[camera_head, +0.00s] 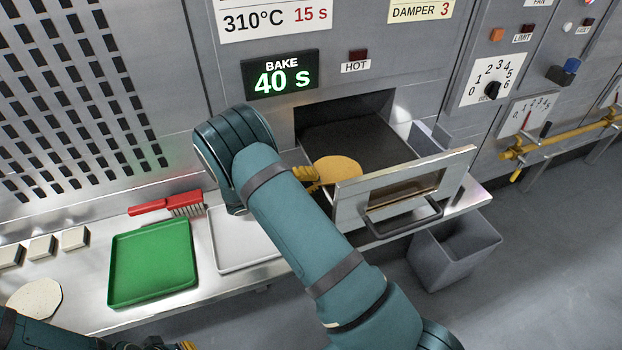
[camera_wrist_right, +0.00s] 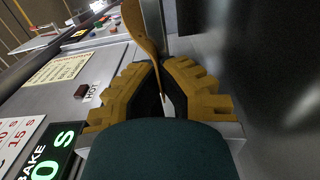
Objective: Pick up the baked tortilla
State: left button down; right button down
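The baked tortilla (camera_head: 340,168), a golden-tan disc, is at the open oven drawer (camera_head: 405,190), and my right arm partly hides it. My right gripper (camera_head: 312,177), with yellow fingers, is at its left edge. In the right wrist view the fingers (camera_wrist_right: 160,70) close on the tortilla (camera_wrist_right: 140,25), whose edge passes between them. I cannot tell whether the tortilla touches the drawer floor. My left gripper (camera_head: 185,346) shows only as a small yellow piece at the bottom edge; its opening is hidden.
A green tray (camera_head: 150,265) and a white tray (camera_head: 235,243), partly behind my arm, lie on the steel counter. A red brush (camera_head: 180,205) lies behind them. A pale disc (camera_head: 35,300) and pale blocks (camera_head: 75,238) are at left. A grey bin (camera_head: 455,250) stands below the drawer.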

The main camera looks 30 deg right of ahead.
jog(key=shift+r+p, duration=0.85)
jog(key=shift+r, duration=0.5)
jog(key=shift+f, duration=0.1)
jog(key=w+a+r, duration=0.1)
jog(key=a+r, duration=0.1)
jog(key=a, duration=0.5)
jog(key=w+a+r, duration=0.2)
jog(key=a+r, duration=0.1)
jog(key=a, duration=0.3)
jog(key=shift+w+a, duration=0.15)
jog(key=shift+a, duration=0.2)
